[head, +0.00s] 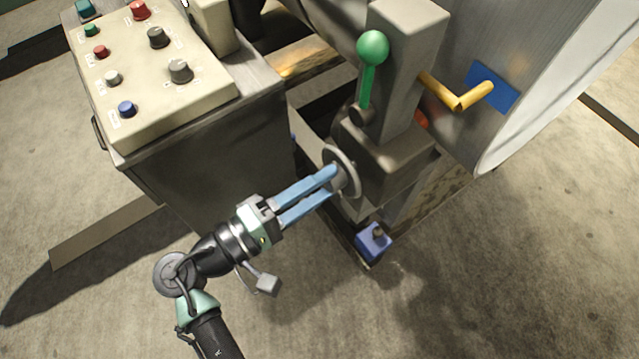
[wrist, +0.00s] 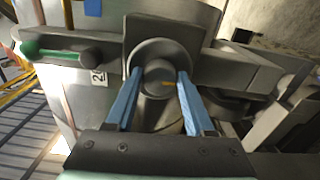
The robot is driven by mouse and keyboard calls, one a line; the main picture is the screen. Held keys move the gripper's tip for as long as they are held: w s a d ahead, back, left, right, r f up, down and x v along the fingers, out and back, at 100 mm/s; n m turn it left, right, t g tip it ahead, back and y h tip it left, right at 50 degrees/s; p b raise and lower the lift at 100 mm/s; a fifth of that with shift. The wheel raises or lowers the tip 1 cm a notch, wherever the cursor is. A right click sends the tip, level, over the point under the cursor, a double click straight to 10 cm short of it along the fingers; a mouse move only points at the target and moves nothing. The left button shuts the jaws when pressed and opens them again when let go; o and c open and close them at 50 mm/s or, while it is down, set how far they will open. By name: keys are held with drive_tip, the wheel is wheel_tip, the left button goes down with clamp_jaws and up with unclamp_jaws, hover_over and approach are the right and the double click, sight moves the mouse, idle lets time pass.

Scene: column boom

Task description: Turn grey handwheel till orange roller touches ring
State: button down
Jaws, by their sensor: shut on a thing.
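The grey handwheel (head: 349,165) sits on the front of a grey machine block, right of centre in the head view. In the wrist view the round handwheel (wrist: 160,49) is face-on, with a small orange mark near its middle. My gripper (head: 334,179) has its two blue fingers closed on the handwheel, one on each side of its centre in the wrist view (wrist: 160,76). An orange-red part (head: 422,119), perhaps the roller, shows partly behind the grey column. I cannot make out the ring or whether the roller touches it.
A green-knobbed lever (head: 372,48) stands above the handwheel. A button console (head: 160,75) stands left. A blue block (head: 373,243) sits low, below the wheel.

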idle(0.3)
drive_tip(key=shift+c, duration=1.3)
unclamp_jaws()
drive_tip(key=v, duration=1.3)
drive_tip(key=shift+b, duration=0.45)
